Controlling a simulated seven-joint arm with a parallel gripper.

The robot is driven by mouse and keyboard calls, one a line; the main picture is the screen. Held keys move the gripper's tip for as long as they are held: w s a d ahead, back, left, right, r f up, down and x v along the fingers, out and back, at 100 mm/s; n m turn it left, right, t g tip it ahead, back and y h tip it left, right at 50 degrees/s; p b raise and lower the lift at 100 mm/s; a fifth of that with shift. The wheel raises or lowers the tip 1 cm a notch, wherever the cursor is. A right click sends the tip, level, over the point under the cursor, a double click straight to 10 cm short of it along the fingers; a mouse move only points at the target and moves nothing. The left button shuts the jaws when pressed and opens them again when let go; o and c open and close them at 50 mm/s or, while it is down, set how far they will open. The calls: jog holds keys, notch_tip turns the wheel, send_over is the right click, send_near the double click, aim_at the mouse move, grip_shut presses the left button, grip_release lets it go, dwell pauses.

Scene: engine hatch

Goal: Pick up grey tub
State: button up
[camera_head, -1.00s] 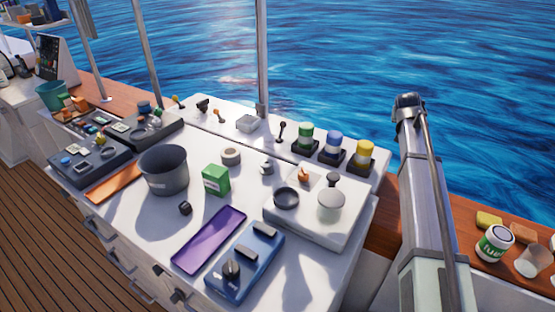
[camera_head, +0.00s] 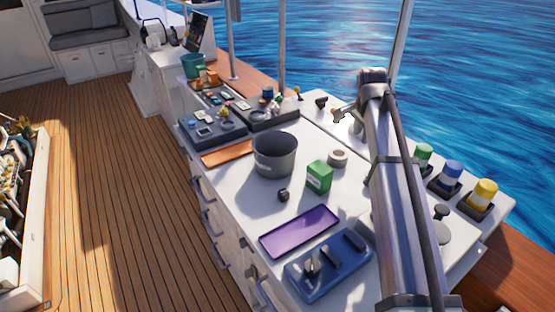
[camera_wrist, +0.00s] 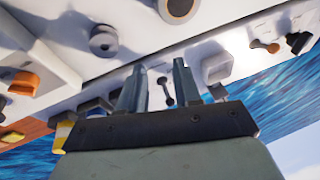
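The grey tub (camera_head: 274,157) stands upright on the white counter in the head view, left of the green box. Its open top shows and it looks empty. My gripper (camera_wrist: 158,80) shows in the wrist view with its two fingers apart and nothing between them. In the head view my gripper cannot be made out; my arm rises at the right and hides part of the counter. The tub is not seen in the wrist view, so the gripper is apart from it.
Around the tub are the green box (camera_head: 319,176), a small black knob (camera_head: 283,195), a tape roll (camera_head: 338,158), an orange board (camera_head: 228,153) and dark organisers (camera_head: 212,131). A purple tray (camera_head: 299,231) and blue panel (camera_head: 328,268) lie nearer. Some counter is bare between them.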

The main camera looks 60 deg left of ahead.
jog(key=s+a+r+g, duration=0.1)
jog(key=s+a, duration=0.2)
jog(key=s, duration=0.5)
jog(key=s+a+r+m+g+h, duration=0.1)
jog(key=s+a, duration=0.2)
jog(key=s, duration=0.5)
jog(key=s+a+r+g, duration=0.1)
jog(key=s+a, duration=0.3)
jog(key=s, duration=0.4)
jog(key=f, duration=0.8)
jog(key=shift+w+f, duration=0.15)
jog(key=shift+w, duration=0.1)
jog(key=shift+w+a+f, duration=0.1)
jog(key=shift+w+f, duration=0.1)
jog(key=shift+f, duration=1.15)
jog(key=shift+w+a+f, duration=0.1)
jog(key=shift+w+f, duration=0.1)
jog(key=shift+f, duration=1.1)
grip_shut()
